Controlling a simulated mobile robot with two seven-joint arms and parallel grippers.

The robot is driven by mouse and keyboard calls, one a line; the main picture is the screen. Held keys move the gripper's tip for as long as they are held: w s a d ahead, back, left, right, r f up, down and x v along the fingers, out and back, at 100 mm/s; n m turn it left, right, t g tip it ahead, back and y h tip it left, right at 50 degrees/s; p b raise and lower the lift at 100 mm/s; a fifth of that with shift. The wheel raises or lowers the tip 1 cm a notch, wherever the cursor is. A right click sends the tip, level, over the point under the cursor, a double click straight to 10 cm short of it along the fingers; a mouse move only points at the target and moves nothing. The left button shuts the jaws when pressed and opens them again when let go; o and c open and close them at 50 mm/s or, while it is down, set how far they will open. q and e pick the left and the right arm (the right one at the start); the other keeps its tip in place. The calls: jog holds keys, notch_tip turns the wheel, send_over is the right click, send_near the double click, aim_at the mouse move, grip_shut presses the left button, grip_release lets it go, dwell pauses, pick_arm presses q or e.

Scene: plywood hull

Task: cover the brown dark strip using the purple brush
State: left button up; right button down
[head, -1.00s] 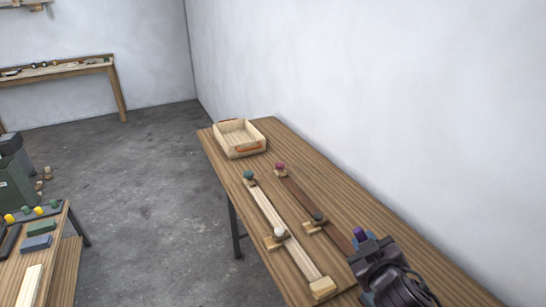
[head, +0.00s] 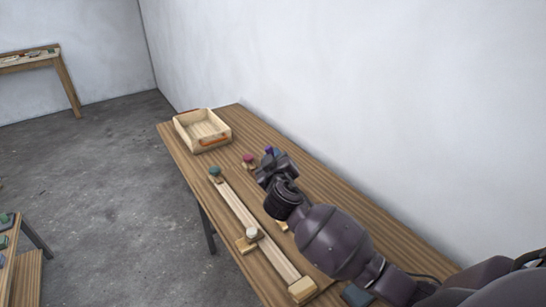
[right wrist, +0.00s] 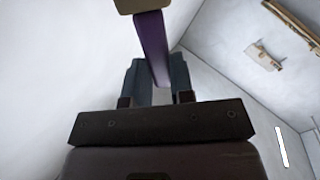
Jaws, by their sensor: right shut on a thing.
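My right gripper (head: 268,158) is over the far part of the wooden table, just right of a dark red knob (head: 248,158). It is shut on the purple brush (head: 269,150), of which only a small purple bit shows in the head view. In the right wrist view the purple handle (right wrist: 152,45) stands between the fingers, with a tan part (right wrist: 140,5) at its end. The brown dark strip is almost wholly hidden behind my right arm. I cannot tell whether the brush touches it. My left gripper is not in view.
A pale strip (head: 245,214) with a green knob (head: 215,171) and tan blocks lies left of my arm. A wooden tray (head: 184,133) stands at the table's far end. A white wall runs along the right. A dark blue-grey block (head: 356,294) lies near.

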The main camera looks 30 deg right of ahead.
jog(key=f+b, duration=0.2)
jog(key=f, duration=0.1)
jog(key=f+b, duration=0.1)
jog(key=f, duration=0.1)
jog(key=shift+w+d+b, duration=0.25)
jog(key=shift+d+b, duration=0.1)
jog(key=shift+b, duration=0.05)
jog(key=shift+r, duration=0.1)
